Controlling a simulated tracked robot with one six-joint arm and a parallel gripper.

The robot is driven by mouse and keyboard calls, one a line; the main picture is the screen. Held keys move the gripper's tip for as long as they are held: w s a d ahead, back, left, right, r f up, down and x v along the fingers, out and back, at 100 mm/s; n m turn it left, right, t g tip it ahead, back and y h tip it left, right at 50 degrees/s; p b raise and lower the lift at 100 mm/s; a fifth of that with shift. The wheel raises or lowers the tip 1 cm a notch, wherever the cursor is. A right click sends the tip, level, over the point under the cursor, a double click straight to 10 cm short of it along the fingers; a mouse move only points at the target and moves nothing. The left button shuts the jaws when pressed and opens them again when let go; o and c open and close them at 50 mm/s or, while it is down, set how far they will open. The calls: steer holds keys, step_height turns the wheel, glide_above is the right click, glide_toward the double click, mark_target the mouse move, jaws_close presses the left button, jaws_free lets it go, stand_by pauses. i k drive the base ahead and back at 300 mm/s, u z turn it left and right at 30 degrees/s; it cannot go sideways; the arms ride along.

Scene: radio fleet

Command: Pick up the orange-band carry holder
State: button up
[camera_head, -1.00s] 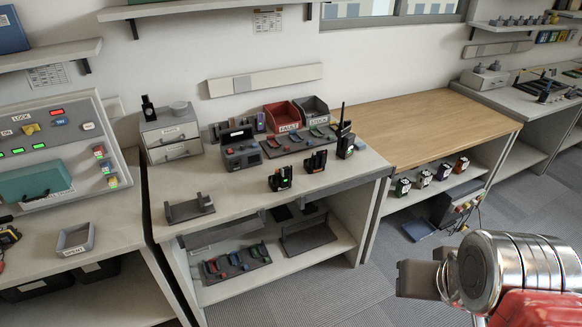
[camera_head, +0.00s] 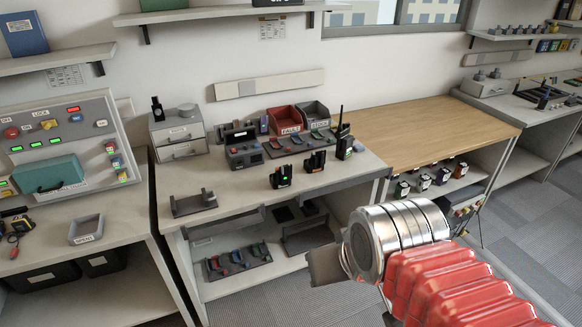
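Several small dark carry holders with pale fronts stand in a row on the shelf below the wooden-topped bench. The rightmost holder (camera_head: 460,169) shows a reddish-orange tint, but its band is too small to be sure of. A purple-tinted holder (camera_head: 442,176) stands to its left, and further holders (camera_head: 402,189) continue leftward. My gripper (camera_head: 322,266) is in front of the benches, left of and nearer than the holders, apart from them. Its fingers are seen edge-on, so its opening is unclear.
The wooden bench top (camera_head: 420,130) above the holders is bare. A grey workbench (camera_head: 240,190) to the left holds radios, a charger, a red bin (camera_head: 284,120) and a drawer unit. Dark equipment (camera_head: 460,205) sits below the holders. Grey floor (camera_head: 520,260) is open at right.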

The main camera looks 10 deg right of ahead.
mark_target(316, 162)
steer(key=u, duration=0.3)
steer(key=i, duration=1.5)
